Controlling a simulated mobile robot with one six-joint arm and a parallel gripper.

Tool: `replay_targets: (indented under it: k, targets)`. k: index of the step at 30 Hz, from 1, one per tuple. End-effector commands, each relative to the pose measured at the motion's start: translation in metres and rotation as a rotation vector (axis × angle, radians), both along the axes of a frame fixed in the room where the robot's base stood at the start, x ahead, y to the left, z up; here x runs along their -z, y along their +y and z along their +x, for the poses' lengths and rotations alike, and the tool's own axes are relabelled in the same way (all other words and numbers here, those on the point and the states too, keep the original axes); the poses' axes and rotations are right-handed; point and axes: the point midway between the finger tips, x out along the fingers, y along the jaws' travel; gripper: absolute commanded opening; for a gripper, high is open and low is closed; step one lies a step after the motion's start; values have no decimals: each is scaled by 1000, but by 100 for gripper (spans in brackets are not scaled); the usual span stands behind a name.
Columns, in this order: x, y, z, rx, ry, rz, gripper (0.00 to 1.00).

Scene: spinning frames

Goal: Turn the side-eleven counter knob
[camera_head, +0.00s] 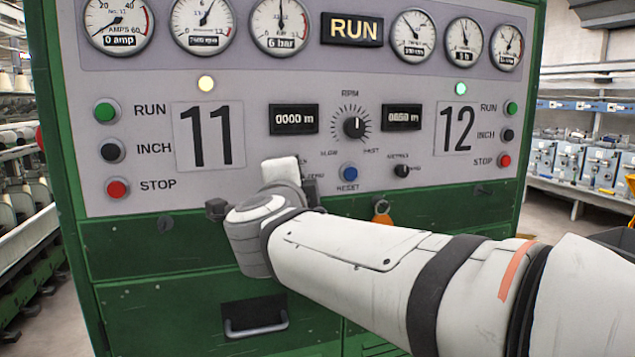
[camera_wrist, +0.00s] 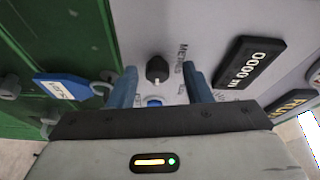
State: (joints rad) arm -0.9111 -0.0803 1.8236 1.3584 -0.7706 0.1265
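The side-eleven counter knob (camera_wrist: 157,68) is a small dark round knob on the grey panel, beside a METRES label and the 0000 m counter (camera_wrist: 250,63). In the head view my arm hides it, below the 0000 m counter (camera_head: 294,119) and right of the big 11. My gripper (camera_wrist: 160,70) is open, with its two blue fingers on either side of the knob in the wrist view. Gaps show between knob and fingers, and nothing is held. How far the fingertips are from the panel is hard to tell.
A blue reset button (camera_wrist: 153,101) sits close to the knob, partly hidden by my gripper; it also shows in the head view (camera_head: 348,172). A blue tag (camera_wrist: 66,89) hangs nearby. The RPM knob (camera_head: 354,127) and side-twelve counter knob (camera_head: 402,170) are further right.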

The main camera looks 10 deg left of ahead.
Motion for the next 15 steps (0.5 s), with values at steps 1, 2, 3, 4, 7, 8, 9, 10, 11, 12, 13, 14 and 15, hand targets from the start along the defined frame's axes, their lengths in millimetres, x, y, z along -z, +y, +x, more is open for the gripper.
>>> replay_targets:
  k: [1, 2, 3, 4, 7, 8, 9, 10, 11, 12, 13, 14, 15]
  targets:
    - [1, 0, 0, -1, 1, 0, 45]
    - [1, 0, 0, -1, 1, -1, 45]
    - [1, 0, 0, -1, 2, -1, 45]
    - [1, 0, 0, -1, 2, -1, 45]
    - [2, 0, -1, -2, 3, -2, 45]
    - [2, 0, -3, -2, 2, -1, 45]
    - [2, 0, -7, -3, 2, -1, 45]
    - [3, 0, -10, -3, 2, -1, 45]
    - [3, -1, -14, -3, 2, -1, 45]
    - [2, -2, -20, -4, 2, 0, 45]
    - [2, -3, -26, -5, 2, 0, 45]
    - [3, -4, -31, -5, 2, 0, 45]
    - [3, -5, -38, -5, 1, 1, 45]
